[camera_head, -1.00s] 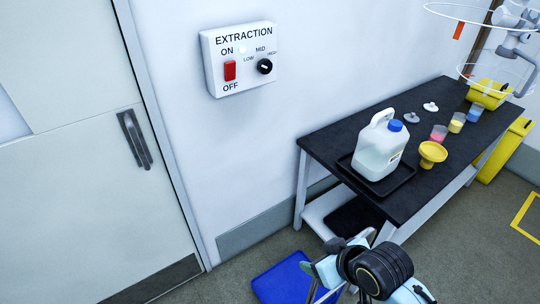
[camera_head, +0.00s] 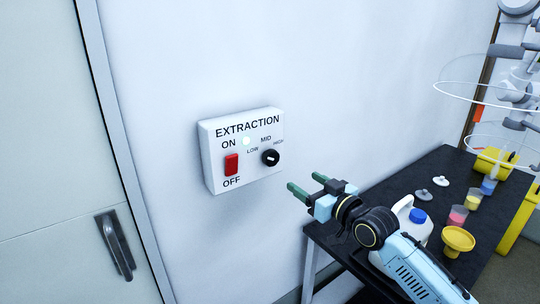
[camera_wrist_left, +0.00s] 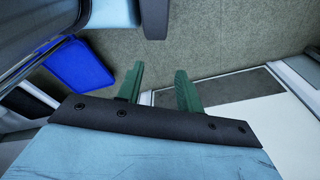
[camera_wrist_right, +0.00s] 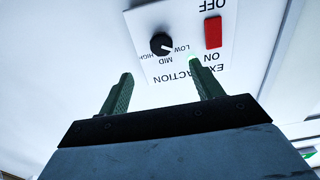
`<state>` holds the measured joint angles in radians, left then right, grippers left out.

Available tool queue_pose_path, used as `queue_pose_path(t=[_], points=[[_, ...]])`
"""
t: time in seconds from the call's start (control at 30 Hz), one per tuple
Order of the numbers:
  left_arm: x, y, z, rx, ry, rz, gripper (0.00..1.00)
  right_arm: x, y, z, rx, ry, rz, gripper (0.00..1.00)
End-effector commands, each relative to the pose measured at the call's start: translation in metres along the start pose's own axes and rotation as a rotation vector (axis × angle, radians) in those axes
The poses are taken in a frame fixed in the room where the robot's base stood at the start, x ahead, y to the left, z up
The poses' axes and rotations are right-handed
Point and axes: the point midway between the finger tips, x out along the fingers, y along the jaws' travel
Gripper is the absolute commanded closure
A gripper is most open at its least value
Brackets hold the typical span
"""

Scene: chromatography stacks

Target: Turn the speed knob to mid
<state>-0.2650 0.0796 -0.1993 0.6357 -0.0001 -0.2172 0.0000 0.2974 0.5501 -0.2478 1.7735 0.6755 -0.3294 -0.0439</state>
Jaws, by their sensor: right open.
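The speed knob (camera_head: 270,157) is a black dial on the white extraction box (camera_head: 216,180) on the wall, with LOW, MID and HIGH printed around it. In the right wrist view the knob (camera_wrist_right: 161,44) appears upside down, its white mark seeming to point toward LOW. My right gripper (camera_head: 305,182) is open and empty, right of and below the knob, apart from it. Its two green fingers (camera_wrist_right: 160,74) point toward the box in the right wrist view. My left gripper (camera_wrist_left: 160,70) shows only in its wrist view, fingers apart and empty above the floor.
A red switch (camera_head: 231,164) and a lit lamp (camera_head: 245,140) sit left of the knob. A dark table (camera_head: 450,168) at right holds a jug (camera_head: 402,220), a yellow funnel (camera_head: 458,240) and cups. A door handle (camera_head: 115,245) is at left.

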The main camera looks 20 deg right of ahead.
Motion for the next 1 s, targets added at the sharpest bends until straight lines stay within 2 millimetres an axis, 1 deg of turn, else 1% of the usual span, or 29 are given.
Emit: queue_pose_path(t=[0.03,0.07,0.17,0.2,0.3,0.4,0.53,0.7,0.8,1.0], points=[[0.0,-0.001,-0.004,0.0,0.006,-0.001,0.64,0.001,0.001,0.0,0.0,0.001,0.001,0.35],[0.0,-0.001,-0.003,-0.001,0.005,-0.001,0.64,0.003,0.001,-0.001,0.001,0.002,0.001,0.35],[-0.002,0.002,0.014,-0.001,-0.021,0.003,0.64,0.012,0.001,-0.002,0.001,0.003,0.001,0.35],[-0.003,0.004,0.025,-0.001,-0.038,0.005,0.64,0.017,0.001,-0.002,0.001,0.003,0.001,0.35],[-0.006,0.007,0.047,-0.001,-0.073,0.009,0.64,0.034,0.001,-0.002,0.001,0.004,0.001,0.35],[-0.008,0.009,0.057,0.0,-0.087,0.012,0.64,0.053,0.001,-0.003,0.0,0.003,0.001,0.35],[-0.007,0.009,0.054,0.0,-0.082,0.011,0.64,0.075,0.001,-0.002,0.0,0.003,0.001,0.35],[-0.003,0.005,0.032,0.0,-0.047,0.007,0.64,0.102,0.001,-0.001,-0.001,0.002,0.001,0.35],[0.0,0.004,0.023,0.0,-0.032,0.006,0.64,0.115,0.0,-0.001,-0.002,0.003,0.0,0.35],[0.004,0.005,0.027,0.001,-0.039,0.006,0.64,0.13,0.001,0.0,0.0,0.002,0.0,0.35]])
